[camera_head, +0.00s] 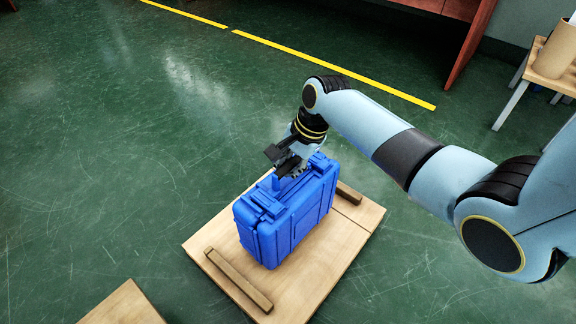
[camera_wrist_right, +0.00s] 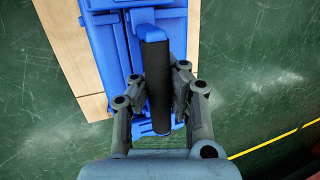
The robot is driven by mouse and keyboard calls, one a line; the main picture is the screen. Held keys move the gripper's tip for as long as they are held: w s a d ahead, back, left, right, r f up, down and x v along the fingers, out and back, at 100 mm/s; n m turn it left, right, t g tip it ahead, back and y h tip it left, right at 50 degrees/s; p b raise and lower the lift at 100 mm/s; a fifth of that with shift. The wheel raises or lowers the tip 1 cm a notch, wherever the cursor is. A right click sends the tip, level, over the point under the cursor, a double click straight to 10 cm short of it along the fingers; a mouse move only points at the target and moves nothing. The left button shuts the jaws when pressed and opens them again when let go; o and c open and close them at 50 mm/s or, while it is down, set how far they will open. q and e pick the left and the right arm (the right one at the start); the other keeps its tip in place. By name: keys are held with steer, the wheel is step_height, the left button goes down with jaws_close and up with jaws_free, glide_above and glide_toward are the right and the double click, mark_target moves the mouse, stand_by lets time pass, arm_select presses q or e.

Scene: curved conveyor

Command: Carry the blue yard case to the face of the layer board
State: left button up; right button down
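The blue yard case (camera_head: 288,212) stands upright on a pale wooden board (camera_head: 330,250). My right gripper (camera_head: 284,166) is at the top of the case, at its handle. In the right wrist view, the case (camera_wrist_right: 112,62) has a dark handle bar (camera_wrist_right: 158,85) between the fingers of my right gripper (camera_wrist_right: 160,78). The fingers are drawn in close on both sides of this bar and look shut on it. I see no clear gap between the case and the board. My left gripper is not in view. No layer board can be made out for sure.
Wooden strips lie on the board, one in front of the case (camera_head: 238,279) and one behind it (camera_head: 348,193). Another pale board (camera_head: 124,306) shows at the bottom left. A small table with a tan container (camera_head: 556,50) stands at the top right. The green floor at left is clear.

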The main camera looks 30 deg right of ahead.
steer(key=shift+w, duration=0.1)
stand_by(0.3)
steer(key=c, duration=2)
jaws_free()
steer(key=shift+f, duration=0.15)
steer(key=o, duration=0.6)
